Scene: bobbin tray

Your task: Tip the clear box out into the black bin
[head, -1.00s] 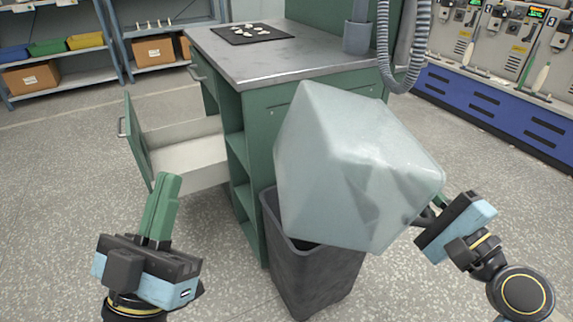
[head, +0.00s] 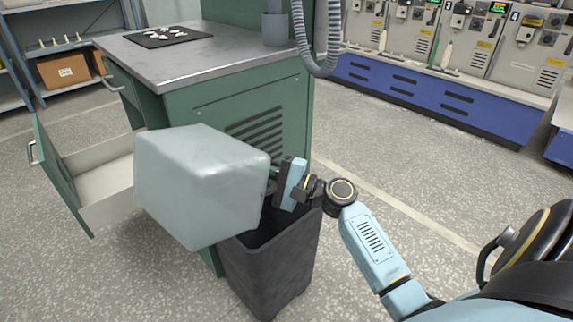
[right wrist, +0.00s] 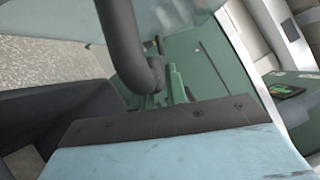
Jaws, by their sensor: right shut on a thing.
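The clear box (head: 195,185) is a pale, frosty block shape, tilted, at the left of and partly over the black bin's mouth. I cannot see any contents in it. My right gripper (head: 273,178) is shut on the box at its right side. My left gripper is out of view.
A green workbench (head: 185,65) with a metal top stands just behind the bin. Its drawer (head: 105,190) hangs open at the left. A grey hose (head: 323,40) hangs at the bench's right corner.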

